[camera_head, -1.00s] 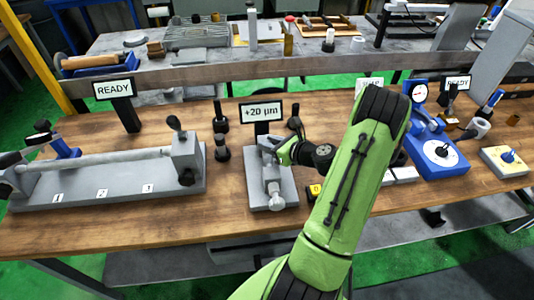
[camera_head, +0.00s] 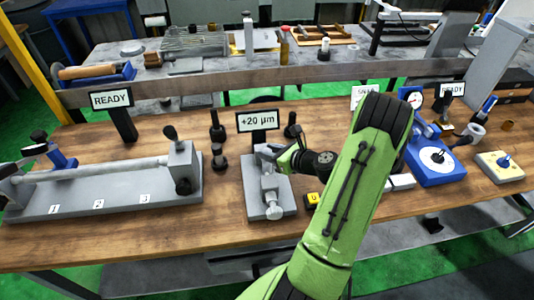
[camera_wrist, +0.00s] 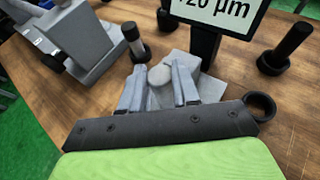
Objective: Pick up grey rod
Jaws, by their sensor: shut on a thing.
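A short grey rod (camera_wrist: 160,88) with a rounded top stands between my fingers in the wrist view. My gripper (camera_wrist: 159,92) is shut on it, one grey finger on each side. In the head view my gripper (camera_head: 270,154) is at the back part of the grey gauge stand (camera_head: 256,207), below the "+20 µm" sign (camera_head: 258,121). There the held rod is mostly hidden by the fingers. I cannot tell whether its lower end still touches the stand. Another long grey rod (camera_head: 95,168) lies level in the grey fixture at the left.
Black posts (camera_head: 217,125) stand beside the sign, one close to my gripper's left. The long grey fixture (camera_head: 90,205) fills the left of the bench. A blue dial device (camera_head: 435,165) stands at the right. Bare wood shows between the fixture and the stand.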

